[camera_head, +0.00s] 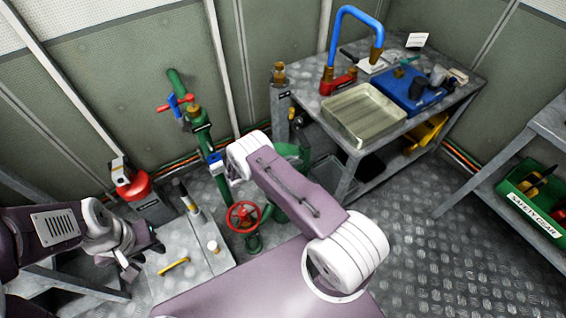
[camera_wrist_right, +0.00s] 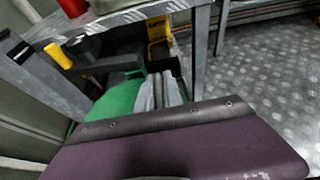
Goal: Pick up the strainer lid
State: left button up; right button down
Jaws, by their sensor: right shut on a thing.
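A green rounded body (camera_head: 296,152), apparently the strainer, stands behind my right forearm and is partly hidden by it. Its green surface (camera_wrist_right: 118,103) also shows at the left in the right wrist view. My right gripper (camera_wrist_right: 180,145) shows as a purple housing across the bottom of that view. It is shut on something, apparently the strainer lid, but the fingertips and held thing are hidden. My left gripper (camera_head: 143,256) is at the left, above the low metal bench, with its dark fingers apart and nothing visible between them.
Green pipework with a red handwheel (camera_head: 243,216) stands left of my right forearm. A metal workbench (camera_head: 400,143) at the back right carries a shallow tray (camera_head: 362,139), a blue box (camera_head: 409,100) and a blue bent pipe (camera_head: 352,14). A green safety-gear bin (camera_head: 535,218) is at the right.

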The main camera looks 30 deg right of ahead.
jog(key=shift+r, duration=0.2)
notch_tip(320, 180, up, 18)
jog(key=p, duration=0.4)
jog(key=shift+p, duration=0.3)
